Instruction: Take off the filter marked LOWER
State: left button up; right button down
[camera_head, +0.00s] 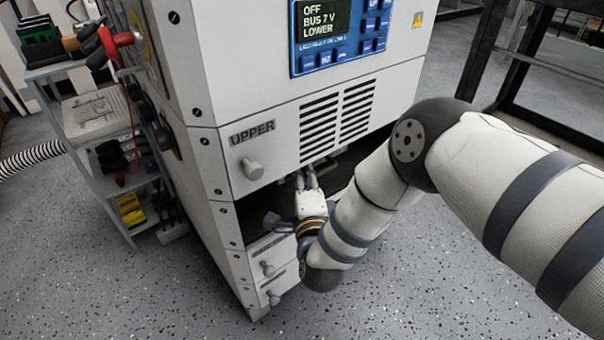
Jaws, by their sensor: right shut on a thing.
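The white cabinet (180,60) carries a front panel marked UPPER (252,132), with vent slots and a grey knob (252,168). Below that panel is a dark opening. No filter marked LOWER can be made out; the word LOWER shows only on the cabinet's display (324,22), under OFF and BUS 7 V. My right gripper (306,178) reaches into the opening just under the UPPER panel. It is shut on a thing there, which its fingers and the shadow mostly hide. My left gripper is not in view.
Two small panels with knobs (268,268) sit low on the cabinet, beside my right wrist. A grey shelf cart (120,205) with tools and boxes stands at the left, near a ribbed hose (30,160). A dark frame (480,60) stands behind right. The front floor is clear.

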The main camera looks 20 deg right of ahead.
pick_arm(q)
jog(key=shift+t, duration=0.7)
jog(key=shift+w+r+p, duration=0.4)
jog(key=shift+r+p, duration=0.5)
jog(key=shift+p, duration=0.25)
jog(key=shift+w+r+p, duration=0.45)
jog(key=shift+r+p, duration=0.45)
jog(key=shift+p, duration=0.25)
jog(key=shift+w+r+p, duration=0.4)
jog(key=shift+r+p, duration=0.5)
jog(key=shift+p, duration=0.25)
pick_arm(e)
jog(key=s+d, duration=0.4)
jog(key=s, duration=0.8)
jog(key=shift+d, duration=0.2)
pick_arm(q)
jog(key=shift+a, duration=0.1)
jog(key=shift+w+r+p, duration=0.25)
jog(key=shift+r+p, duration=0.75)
jog(key=shift+p, duration=0.15)
pick_arm(e)
jog(key=shift+s+d, duration=0.3)
jog(key=shift+s, duration=0.45)
jog(key=shift+s+d, duration=0.25)
jog(key=shift+s, duration=0.55)
jog(key=shift+s+d, duration=0.3)
jog(key=shift+s, duration=0.45)
